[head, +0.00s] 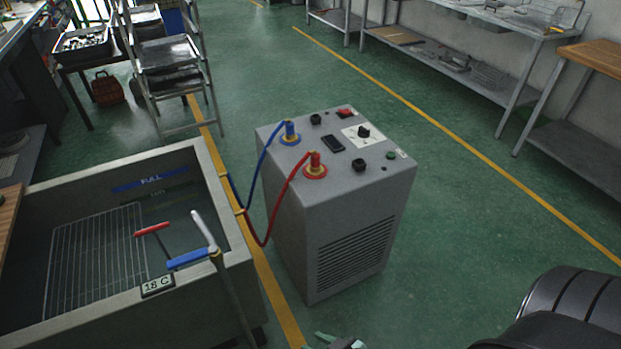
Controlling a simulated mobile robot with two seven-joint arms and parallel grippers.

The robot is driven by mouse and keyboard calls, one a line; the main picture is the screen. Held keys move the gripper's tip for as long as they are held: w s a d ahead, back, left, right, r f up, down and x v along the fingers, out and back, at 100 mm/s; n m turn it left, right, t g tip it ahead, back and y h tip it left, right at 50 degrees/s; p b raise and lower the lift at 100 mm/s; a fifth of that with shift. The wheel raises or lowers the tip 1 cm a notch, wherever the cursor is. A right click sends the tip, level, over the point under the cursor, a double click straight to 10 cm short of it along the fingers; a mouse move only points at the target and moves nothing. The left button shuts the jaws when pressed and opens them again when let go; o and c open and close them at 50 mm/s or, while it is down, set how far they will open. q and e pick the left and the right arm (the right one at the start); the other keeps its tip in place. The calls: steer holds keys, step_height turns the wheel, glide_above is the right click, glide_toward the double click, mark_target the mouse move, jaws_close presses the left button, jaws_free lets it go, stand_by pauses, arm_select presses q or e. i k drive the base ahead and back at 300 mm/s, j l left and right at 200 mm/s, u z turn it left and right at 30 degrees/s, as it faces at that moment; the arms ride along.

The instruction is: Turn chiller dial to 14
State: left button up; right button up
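The chiller (338,200) is a grey box standing on the green floor at the centre of the head view. Its dial (364,131) is a small black knob on a white plate on the top panel. The dial's numbers are too small to read. Part of what looks like my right gripper (340,342) shows at the bottom edge, well below and apart from the dial. Its fingers are mostly cut off, so its opening is unclear. My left gripper is not in view.
Blue and red hoses (270,232) run from the chiller to a grey water tank (226,205) with a wire rack (95,262) and an "18 C" label. Green floor is free right of the chiller.

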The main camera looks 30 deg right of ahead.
mark_target(362, 132)
steer(key=z, duration=1.15)
